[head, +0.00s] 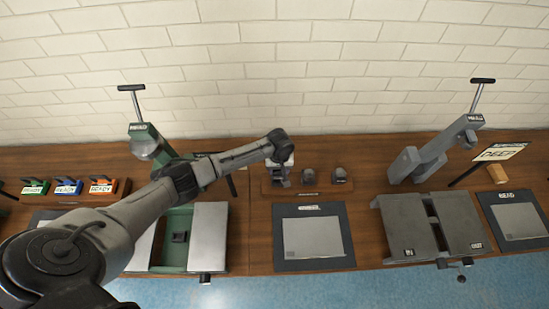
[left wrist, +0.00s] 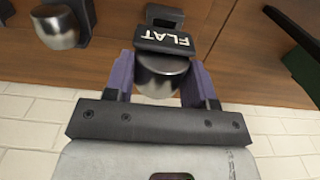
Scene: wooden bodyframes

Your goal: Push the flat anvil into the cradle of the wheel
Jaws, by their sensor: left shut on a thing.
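The flat anvil (left wrist: 165,75) is a dark block lettered FLAT with a rounded shiny metal part, seen in the left wrist view. My left gripper (left wrist: 160,88) is shut on it, with one purple finger on each side. In the head view my left gripper (head: 281,174) is at the left end of a wooden anvil rack (head: 322,189); I cannot tell whether the anvil still touches the rack. Two wheel-like stands with T-handles show: a green one (head: 150,147) at left and a grey one (head: 437,155) at right. Their cradles are too small to make out. My right gripper is not in view.
Two other anvils (head: 308,175) (head: 341,175) stand on the rack. In front is a dark mat (head: 286,255) with a grey sheet (head: 314,237). Grey vise-like blocks (head: 408,225) stand to the right. READY-labelled trays (head: 68,187) are at far left. A white brick wall (head: 290,90) closes the back.

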